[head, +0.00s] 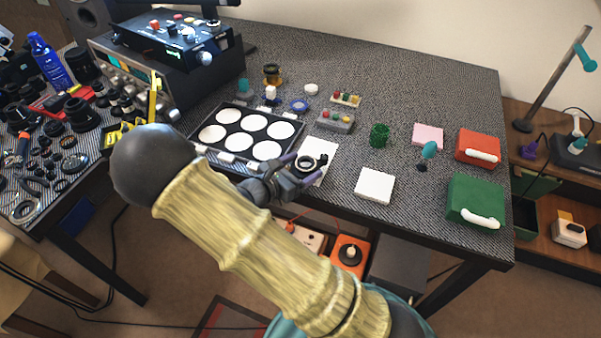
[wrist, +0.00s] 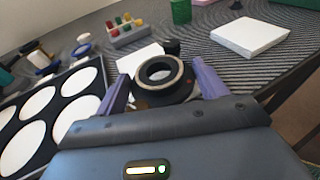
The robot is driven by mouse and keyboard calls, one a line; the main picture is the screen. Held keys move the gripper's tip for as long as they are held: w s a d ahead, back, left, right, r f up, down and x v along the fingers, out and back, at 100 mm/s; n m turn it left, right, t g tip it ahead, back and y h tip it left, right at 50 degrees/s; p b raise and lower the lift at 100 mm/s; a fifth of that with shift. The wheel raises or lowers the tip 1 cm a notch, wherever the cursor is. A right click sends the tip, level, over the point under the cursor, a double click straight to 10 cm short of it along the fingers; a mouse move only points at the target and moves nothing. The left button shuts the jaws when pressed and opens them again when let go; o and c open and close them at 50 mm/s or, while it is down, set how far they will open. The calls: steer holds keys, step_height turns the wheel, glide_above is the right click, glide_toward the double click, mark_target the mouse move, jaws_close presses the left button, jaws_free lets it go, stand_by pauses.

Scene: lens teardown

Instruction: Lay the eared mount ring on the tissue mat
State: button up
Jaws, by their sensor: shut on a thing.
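My gripper (head: 299,170) is shut on the eared mount ring (wrist: 160,97), a black ring with a paler metal inner rim. In the wrist view the ring sits between my two purple fingers. The ring also shows in the head view (head: 305,164), over the white sheet that looks like the tissue mat (head: 320,147). In the wrist view the mat (wrist: 138,56) shows behind the ring, and the ring and fingers hide part of it. I cannot tell whether the ring touches the mat.
A black tray with white round pads (head: 220,155) lies left of the mat. A small black part (wrist: 172,46) is at the mat's right side. A grey block with coloured knobs (head: 336,120), a green cup (head: 379,135) and a white block (head: 375,186) stand nearby.

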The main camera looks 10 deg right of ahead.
steer(key=shift+f, duration=0.95)
steer(key=shift+f, duration=0.15)
steer(key=o, duration=1)
steer(key=shift+a+r, duration=0.15)
steer(key=shift+r, duration=0.05)
steer(key=p+v, duration=0.1)
steer(key=v, duration=1)
steer(key=shift+s+a, duration=0.3)
